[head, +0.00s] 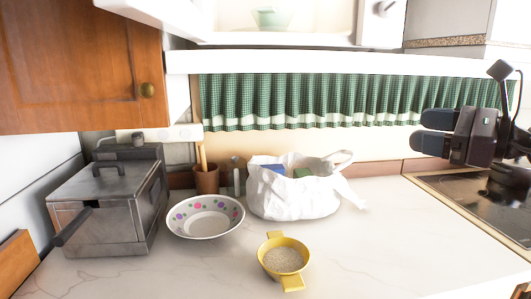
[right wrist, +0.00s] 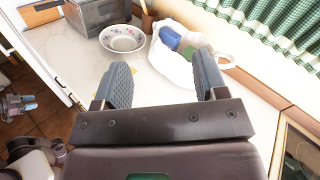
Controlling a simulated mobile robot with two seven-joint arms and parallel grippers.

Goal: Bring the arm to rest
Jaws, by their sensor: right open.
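My right gripper (head: 428,131) is raised at the right of the head view, in front of the green curtain and near the hob. Its two dark fingers are apart with nothing between them. In the right wrist view its fingers (right wrist: 160,66) stand wide apart, above the counter and clear of the things there. My left gripper does not show in the head view. A small grey part with pale blue tips at the left edge of the right wrist view may be it, too small to tell its state.
On the counter (head: 390,255) stand a metal toaster oven (head: 110,210), a flowered bowl (head: 206,229), a yellow bowl of grain (head: 284,259), a white bag (head: 292,199) and a brown pot (head: 206,181). A black hob (head: 475,208) is at right. The counter's front right is clear.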

